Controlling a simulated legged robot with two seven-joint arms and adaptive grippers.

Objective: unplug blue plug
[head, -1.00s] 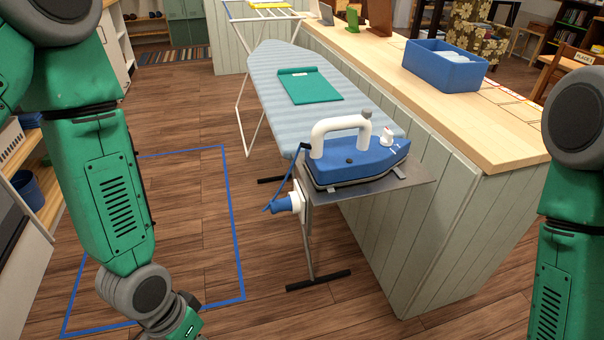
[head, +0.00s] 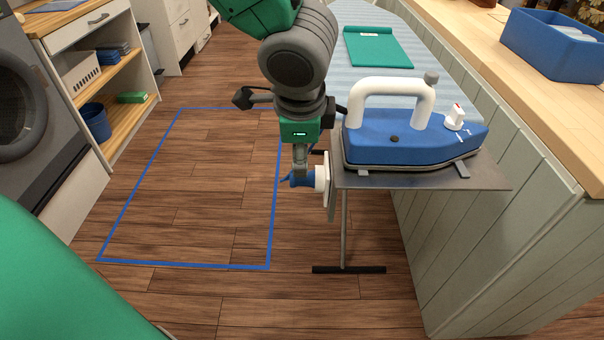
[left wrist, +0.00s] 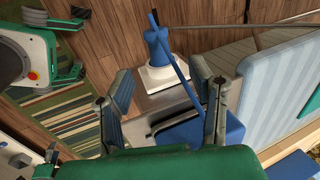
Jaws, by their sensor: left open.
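The blue plug (head: 303,179) sits in a white socket (head: 329,186) on the left side of the metal iron rest, pointing left. My left gripper (head: 300,168) is close above the plug in the head view. In the left wrist view, the open fingers (left wrist: 160,70) are spread either side of the line to the plug (left wrist: 157,46), which lies just beyond the tips with its white socket (left wrist: 155,76). No grip on it shows. A blue cord runs from the plug towards the blue iron (head: 410,138).
The iron stands on a metal rest (head: 485,177) at the end of the striped ironing board (head: 375,90). A wooden counter (head: 560,125) with a blue bin (head: 553,45) is on the right. Floor inside the blue taped outline (head: 185,265) is clear.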

